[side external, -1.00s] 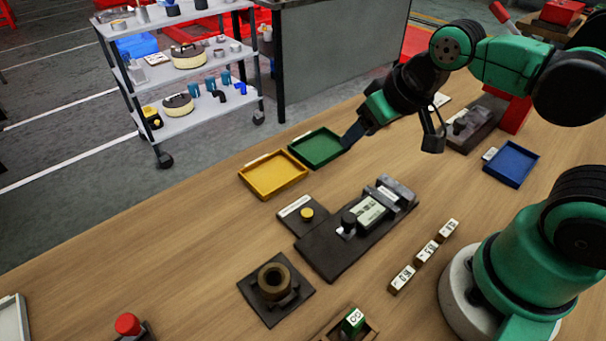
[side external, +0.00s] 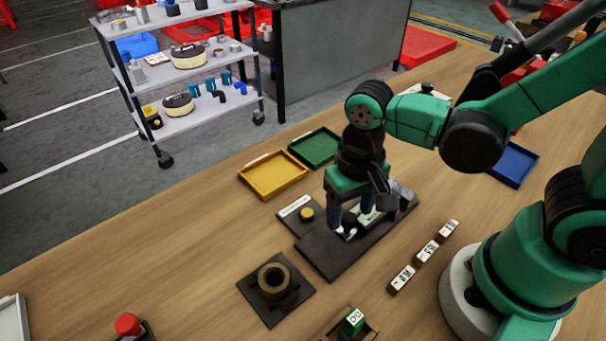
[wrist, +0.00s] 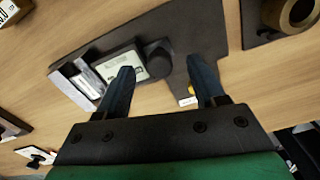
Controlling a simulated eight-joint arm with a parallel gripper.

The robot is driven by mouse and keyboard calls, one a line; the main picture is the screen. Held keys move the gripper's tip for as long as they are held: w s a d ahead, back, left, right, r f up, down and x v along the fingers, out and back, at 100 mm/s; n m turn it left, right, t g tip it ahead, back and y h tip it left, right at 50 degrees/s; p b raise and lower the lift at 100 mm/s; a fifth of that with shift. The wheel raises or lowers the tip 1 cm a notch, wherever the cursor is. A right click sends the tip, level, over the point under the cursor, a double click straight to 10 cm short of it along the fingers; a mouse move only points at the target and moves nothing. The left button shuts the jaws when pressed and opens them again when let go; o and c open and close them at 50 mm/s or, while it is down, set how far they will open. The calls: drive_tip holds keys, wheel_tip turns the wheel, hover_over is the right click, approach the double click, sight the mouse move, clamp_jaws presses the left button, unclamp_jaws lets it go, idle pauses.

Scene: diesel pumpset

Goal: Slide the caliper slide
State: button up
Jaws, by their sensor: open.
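The caliper fixture is a dark base plate (side external: 329,258) bearing the caliper slide, a block with a pale display (side external: 371,216) and a round black knob (side external: 348,217). In the side view my arm hides part of it. My gripper (side external: 350,226) points down over the fixture, open and empty. In the wrist view the display (wrist: 131,62) and the knob (wrist: 158,58) show between the fingers of my gripper (wrist: 162,68). One finger overlaps the display, and the other is beyond the knob's far side. Whether either finger touches the slide cannot be told.
A yellow button (side external: 306,214) on a dark plate sits left of the fixture. A bronze ring (side external: 273,280) on a plate stands in front. Several number blocks (side external: 426,252) lie to the right. Yellow (side external: 272,178) and green (side external: 315,147) trays lie behind.

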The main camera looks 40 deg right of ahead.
drive_tip(key=shift+f, duration=0.4)
clamp_jaws()
idle(1.3)
